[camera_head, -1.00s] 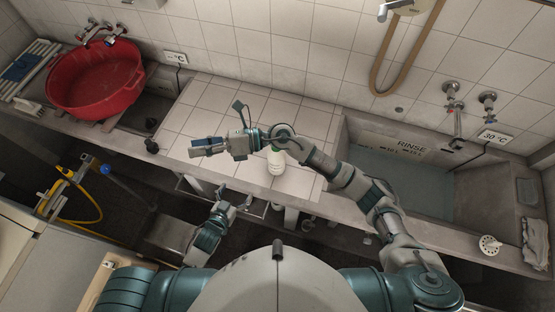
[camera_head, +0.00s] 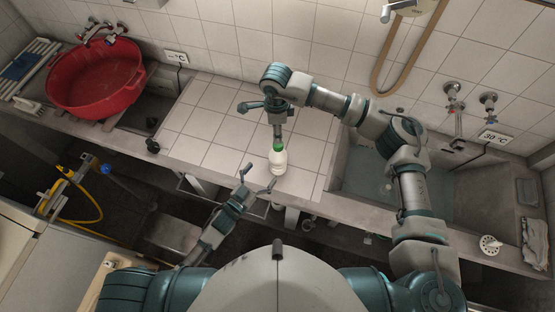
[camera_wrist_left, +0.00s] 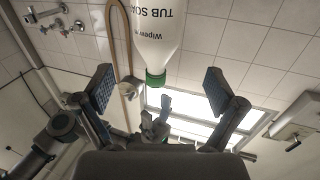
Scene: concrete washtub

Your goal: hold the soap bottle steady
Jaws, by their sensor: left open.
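The soap bottle (camera_head: 278,162) is white with a green cap (camera_head: 278,147) and stands upright near the front edge of the tiled counter. In the left wrist view the soap bottle (camera_wrist_left: 158,35) shows upside down, its label partly cut off, lined up with the gap between the fingers. My left gripper (camera_head: 258,180) is open just in front of the bottle, with clear space at both sides; its fingers (camera_wrist_left: 161,88) look empty. My right gripper (camera_head: 278,137) points down just above the cap; it also shows in the left wrist view (camera_wrist_left: 156,112). Whether it touches the cap is unclear.
A red basin (camera_head: 95,78) sits at the far left of the counter (camera_head: 205,125). A sunken rinse basin (camera_head: 440,190) is at the right, below taps (camera_head: 455,100). A dark knob (camera_head: 152,146) lies on the counter's left front. Tiles left of the bottle are clear.

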